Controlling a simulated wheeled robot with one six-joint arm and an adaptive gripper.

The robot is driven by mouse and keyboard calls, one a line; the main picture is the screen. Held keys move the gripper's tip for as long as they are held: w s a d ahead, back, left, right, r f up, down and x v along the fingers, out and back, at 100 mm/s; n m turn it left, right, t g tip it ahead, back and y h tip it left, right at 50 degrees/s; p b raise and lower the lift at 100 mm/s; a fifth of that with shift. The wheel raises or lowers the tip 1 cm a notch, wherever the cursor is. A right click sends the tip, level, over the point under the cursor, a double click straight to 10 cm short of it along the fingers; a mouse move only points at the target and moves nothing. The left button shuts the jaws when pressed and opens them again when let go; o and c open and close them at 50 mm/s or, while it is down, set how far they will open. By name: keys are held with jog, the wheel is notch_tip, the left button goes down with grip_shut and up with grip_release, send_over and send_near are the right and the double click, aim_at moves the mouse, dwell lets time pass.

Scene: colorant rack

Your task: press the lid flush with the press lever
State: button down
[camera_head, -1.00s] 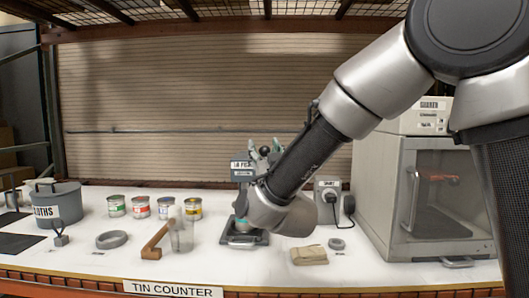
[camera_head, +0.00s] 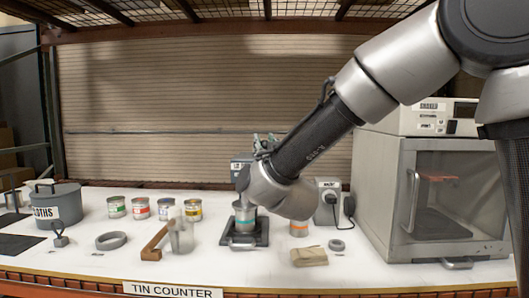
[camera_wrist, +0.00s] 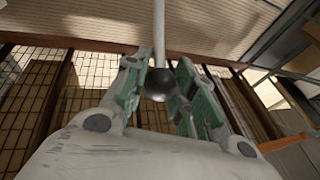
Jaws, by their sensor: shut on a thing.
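My gripper (camera_head: 266,142) is at the top of the press (camera_head: 241,170), shut on the lever's black ball knob (camera_wrist: 160,83). In the wrist view the knob sits between the green-padded fingers, and the pale lever rod (camera_wrist: 159,28) runs up from it. A tin with a teal band (camera_head: 244,219) stands upright on the dark press base (camera_head: 262,238), under the press head. My wrist covers part of the press. The tin's lid and its seating are too small and hidden to tell.
A tin with an orange band (camera_head: 299,229) stands right of the press, behind a folded tan cloth (camera_head: 309,257). A glass jar (camera_head: 181,238) and wooden piece (camera_head: 155,243) are to the left. A large grey cabinet (camera_head: 400,190) bounds the right side.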

jog(key=shift+m+g+h, duration=0.4)
jog(key=shift+g, duration=0.5)
jog(key=w+r, duration=0.1)
jog(key=r, duration=0.1)
jog(key=w+r, duration=0.4)
jog(key=shift+d+r, duration=0.15)
jog(key=shift+r, duration=0.05)
jog(key=w+r, duration=0.4)
jog(key=w, duration=0.5)
jog(key=shift+w+d+r, duration=0.15)
jog(key=shift+r, duration=0.2)
jog(key=c, duration=1.1)
grip_release()
jog(key=shift+f, duration=0.1)
